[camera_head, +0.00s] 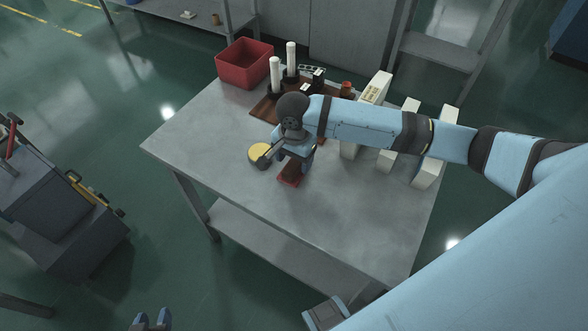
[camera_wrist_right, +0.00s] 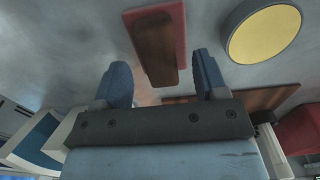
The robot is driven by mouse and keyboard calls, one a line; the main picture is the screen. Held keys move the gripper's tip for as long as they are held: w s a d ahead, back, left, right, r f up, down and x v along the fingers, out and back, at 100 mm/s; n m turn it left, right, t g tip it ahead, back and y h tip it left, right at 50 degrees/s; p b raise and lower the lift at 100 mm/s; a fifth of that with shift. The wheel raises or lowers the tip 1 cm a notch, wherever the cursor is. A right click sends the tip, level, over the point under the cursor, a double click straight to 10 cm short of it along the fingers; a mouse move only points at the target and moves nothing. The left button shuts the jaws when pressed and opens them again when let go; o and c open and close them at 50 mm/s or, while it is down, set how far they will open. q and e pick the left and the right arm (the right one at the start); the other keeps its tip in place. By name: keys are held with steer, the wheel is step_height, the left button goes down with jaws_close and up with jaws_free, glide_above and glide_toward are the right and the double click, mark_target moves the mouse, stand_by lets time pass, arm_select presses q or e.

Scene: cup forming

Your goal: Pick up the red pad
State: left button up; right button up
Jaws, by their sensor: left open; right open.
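The red pad (camera_head: 290,178) lies on the grey table, below my right gripper (camera_head: 287,163). In the right wrist view the red pad (camera_wrist_right: 181,30) shows as a red slab with a dark brown block on it. It lies ahead of and between the two blue fingertips of my right gripper (camera_wrist_right: 163,75). The right gripper is open and empty; no contact with the pad shows. My left gripper (camera_head: 151,319) is open and empty at the bottom edge of the head view, away from the table.
A round yellow-topped disc (camera_head: 257,152) lies just left of the right gripper; it also shows in the right wrist view (camera_wrist_right: 264,35). A red bin (camera_head: 245,64), white cylinders (camera_head: 275,74) and pale upright blocks (camera_head: 434,150) stand further back. The table's front (camera_head: 330,225) is clear.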

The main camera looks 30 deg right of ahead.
mark_target(294, 163)
step_height(294, 163, down, 2)
steer(key=shift+f, duration=0.15)
steer(key=c, duration=1)
arm_select(q)
steer(key=shift+d, duration=0.2)
steer(key=shift+s+a+r+p, duration=0.15)
steer(key=shift+r+p, duration=0.6)
steer(key=shift+p, duration=1)
arm_select(e)
steer(key=shift+r, duration=10.05)
